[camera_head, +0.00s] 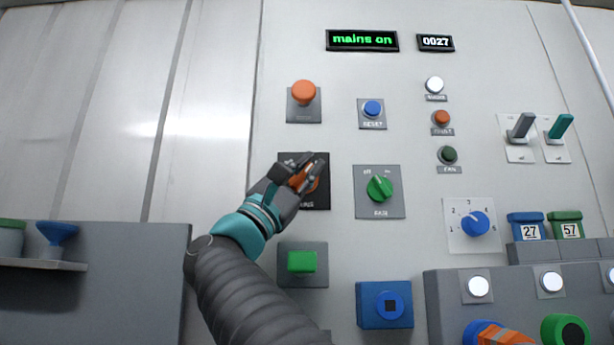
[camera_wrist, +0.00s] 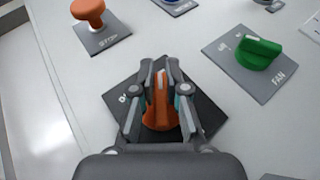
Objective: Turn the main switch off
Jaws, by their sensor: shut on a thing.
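The main switch is an orange rotary handle (camera_wrist: 160,108) on a black plate (camera_head: 322,192) on the panel. Its white line points up and slightly tilted in the wrist view. My gripper (camera_head: 304,168) is at the switch, with one finger on each side of the orange handle, shut on it; it also shows in the wrist view (camera_wrist: 161,78). The fingers and hand hide much of the plate's lettering. A display (camera_head: 362,40) at the top of the panel reads "mains on" in green.
A green fan knob (camera_head: 380,188) sits close right of the switch. An orange mushroom button (camera_head: 304,93) is above it and a green square button (camera_head: 302,261) below. A blue reset button (camera_head: 372,109) is at upper right.

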